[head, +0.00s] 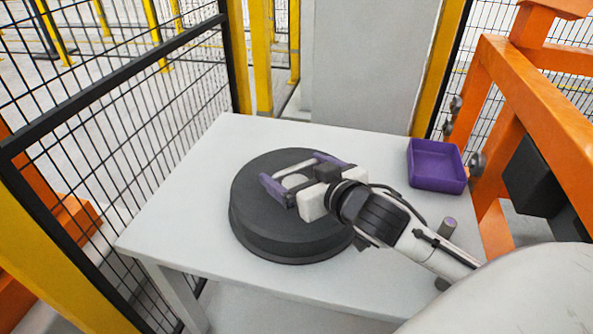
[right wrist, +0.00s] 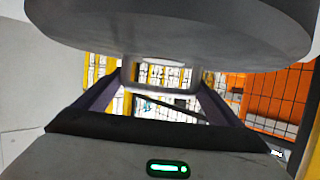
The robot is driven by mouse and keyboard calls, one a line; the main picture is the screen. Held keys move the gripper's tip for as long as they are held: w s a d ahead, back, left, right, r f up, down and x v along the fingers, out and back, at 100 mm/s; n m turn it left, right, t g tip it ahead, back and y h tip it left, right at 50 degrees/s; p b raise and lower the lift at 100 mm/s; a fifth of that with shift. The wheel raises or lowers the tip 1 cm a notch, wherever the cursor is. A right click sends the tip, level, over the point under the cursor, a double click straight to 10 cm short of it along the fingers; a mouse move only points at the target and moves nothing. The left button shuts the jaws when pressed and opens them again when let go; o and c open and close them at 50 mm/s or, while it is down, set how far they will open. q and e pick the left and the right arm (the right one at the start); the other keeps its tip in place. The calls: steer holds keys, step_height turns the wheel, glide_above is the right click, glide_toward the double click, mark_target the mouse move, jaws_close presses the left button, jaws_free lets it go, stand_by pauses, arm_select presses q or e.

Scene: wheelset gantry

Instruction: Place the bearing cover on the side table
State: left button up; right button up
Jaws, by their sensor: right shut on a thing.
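The bearing cover (head: 262,232) is a large dark grey disc with a wider rim at its bottom. It lies level over the middle of the side table (head: 190,215); I cannot tell whether its underside touches the top. My right gripper (head: 303,176) is over the cover, its purple fingers on either side of the light handle at its centre, shut on it. In the right wrist view the cover (right wrist: 180,30) fills the top, with the handle (right wrist: 160,72) between the fingers. My left gripper is out of view.
A purple bin (head: 437,172) stands at the table's right back corner. A grey cylinder (head: 447,228) stands near the right edge, partly behind my arm. A black mesh fence (head: 120,130) is at the left, an orange frame (head: 530,100) at the right. The table's left part is clear.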

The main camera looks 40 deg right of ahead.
steer(key=o, duration=1.5)
steer(key=shift+f, duration=0.1)
steer(key=shift+c, duration=0.2)
steer(key=shift+o, duration=0.9)
steer(key=shift+r, duration=0.2)
steer(key=p+v, duration=0.1)
steer(key=v, duration=0.4)
steer(key=shift+s+a+r, duration=0.1)
steer(key=shift+s, duration=0.15)
steer(key=p+v, duration=0.5)
steer(key=p, duration=0.1)
steer(key=shift+r, duration=0.1)
steer(key=shift+s+r+p, duration=0.1)
steer(key=shift+s+p, duration=0.55)
